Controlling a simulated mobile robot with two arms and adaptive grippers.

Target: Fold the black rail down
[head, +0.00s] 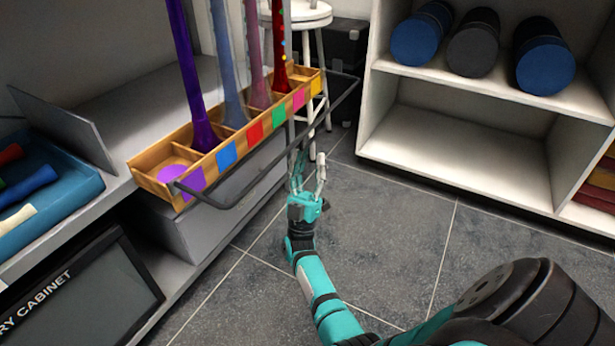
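The black rail (272,168) is a thin dark bar with bent ends. It runs along the front of a wooden rack (148,177) with coloured squares and stands out from it, at about the rack's height. My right gripper (309,164) is teal and grey. Its two fingers are apart with nothing visible between them. It points away from me, with its fingertips just below the rail's far half in the picture; I cannot tell whether they touch it. My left gripper is not in view.
Tall coloured tubes, including a purple one (190,75), stand in the rack. A blue tray (75,190) lies at left above a dark cabinet (85,295). A white stool (300,14) stands behind. White shelves (455,140) stand at right. The tiled floor (395,230) between is clear.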

